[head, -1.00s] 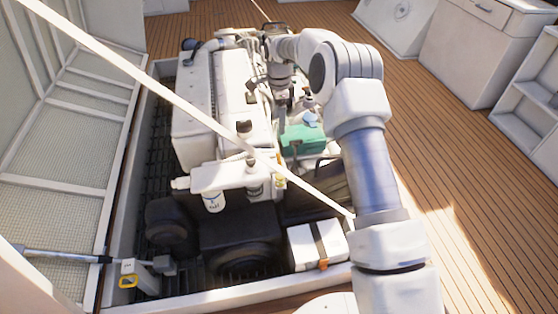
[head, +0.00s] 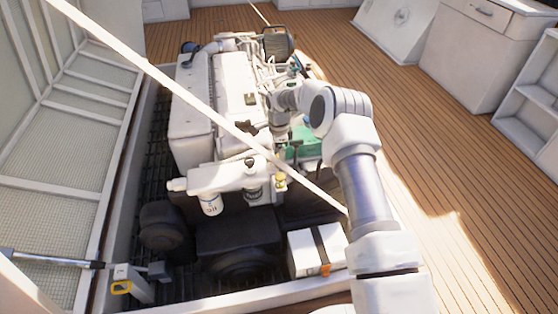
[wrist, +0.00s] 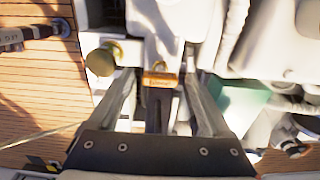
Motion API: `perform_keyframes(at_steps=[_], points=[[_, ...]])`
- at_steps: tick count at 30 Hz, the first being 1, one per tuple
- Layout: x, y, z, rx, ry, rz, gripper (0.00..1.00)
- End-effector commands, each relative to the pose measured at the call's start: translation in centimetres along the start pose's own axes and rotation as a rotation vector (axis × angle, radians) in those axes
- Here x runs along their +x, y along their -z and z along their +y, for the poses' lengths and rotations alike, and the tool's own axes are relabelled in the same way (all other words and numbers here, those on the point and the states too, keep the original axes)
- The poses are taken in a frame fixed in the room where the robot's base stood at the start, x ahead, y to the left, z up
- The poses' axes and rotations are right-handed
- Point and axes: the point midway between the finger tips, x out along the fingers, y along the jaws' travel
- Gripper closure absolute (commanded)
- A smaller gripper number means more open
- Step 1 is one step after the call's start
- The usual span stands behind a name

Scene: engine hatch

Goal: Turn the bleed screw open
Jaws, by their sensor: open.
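My gripper (wrist: 158,76) is open in the wrist view, one finger on each side. A small brass-orange fitting with a ring on top (wrist: 160,79) shows between the fingertips, in front of a white engine part; I cannot tell whether the fingers touch it. A round brass knob (wrist: 103,58) sits just left of the left finger. I cannot tell which of these is the bleed screw. In the head view my gripper reaches down over the white engine (head: 198,110), mostly hidden by my wrist. Small brass parts (head: 281,181) show below it beside the filters.
A green tank (head: 303,150) is right beside my wrist. White filters (head: 211,203) and a white box with a black strap (head: 317,250) are nearer. Open wooden deck lies right.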

Motion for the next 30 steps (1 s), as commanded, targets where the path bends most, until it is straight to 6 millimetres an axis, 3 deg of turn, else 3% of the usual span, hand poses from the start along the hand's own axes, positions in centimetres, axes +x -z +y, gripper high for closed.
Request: perform_keyframes(at_steps=[11,24,30], points=[[0.58,0.01,-0.02,0.0,0.001,0.0,0.18],[0.56,0.0,-0.01,0.0,0.0,0.0,0.97],[0.56,0.0,-0.01,-0.007,0.0,0.0,1.0]])
